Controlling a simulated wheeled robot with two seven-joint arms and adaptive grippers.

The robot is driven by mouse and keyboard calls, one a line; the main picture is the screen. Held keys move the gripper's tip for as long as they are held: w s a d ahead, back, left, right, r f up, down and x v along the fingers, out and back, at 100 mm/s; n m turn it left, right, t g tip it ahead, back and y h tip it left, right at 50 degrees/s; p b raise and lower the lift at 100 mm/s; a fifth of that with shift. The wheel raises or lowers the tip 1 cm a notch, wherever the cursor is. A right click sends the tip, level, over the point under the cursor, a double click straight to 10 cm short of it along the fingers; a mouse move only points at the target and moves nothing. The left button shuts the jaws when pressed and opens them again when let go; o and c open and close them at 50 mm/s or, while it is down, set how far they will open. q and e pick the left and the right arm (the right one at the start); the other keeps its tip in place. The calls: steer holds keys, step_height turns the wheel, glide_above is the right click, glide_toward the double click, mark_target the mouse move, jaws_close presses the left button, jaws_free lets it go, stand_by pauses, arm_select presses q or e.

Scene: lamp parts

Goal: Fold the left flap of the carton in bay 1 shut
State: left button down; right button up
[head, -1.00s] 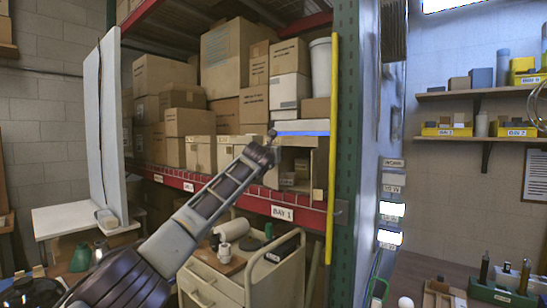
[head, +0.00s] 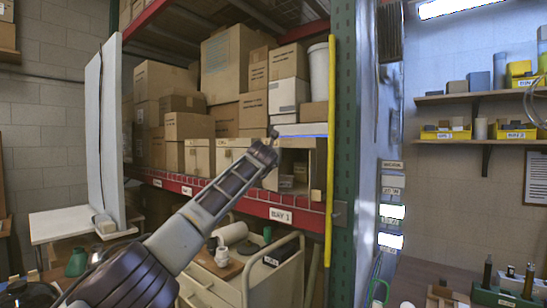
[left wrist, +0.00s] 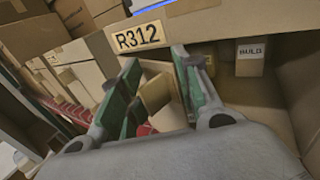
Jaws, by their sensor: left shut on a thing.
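The open carton (head: 318,165) stands on the bay 1 shelf, its front opening facing me with small boxes inside. In the left wrist view its upper front edge carries an R312 label (left wrist: 138,38). My left gripper (head: 268,148) is at the carton's left front edge. In the left wrist view the green fingers of my left gripper (left wrist: 155,95) stand on either side of a tan cardboard piece (left wrist: 155,92), which looks like the left flap. The gripper is shut on it. My gripper hides most of this flap in the head view. My right gripper is not in view.
Closed cartons (head: 200,157) stand close on the left. A yellow post (head: 331,150) and a green rack upright (head: 346,110) stand just right. The red shelf beam (head: 240,203) with the BAY 1 label runs below. A cart (head: 245,275) stands under it.

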arm_select(q)
steer(key=shift+d+f, duration=0.1)
steer(key=shift+f, duration=0.05)
stand_by(0.6)
steer(key=c, duration=1.1)
jaws_free()
steer(key=shift+s+r, duration=0.1)
steer(key=shift+r, duration=0.25)
steer(key=shift+s, duration=0.1)
steer(key=shift+s+a, duration=0.25)
steer(key=shift+s, duration=0.5)
steer(key=shift+s+f, duration=0.1)
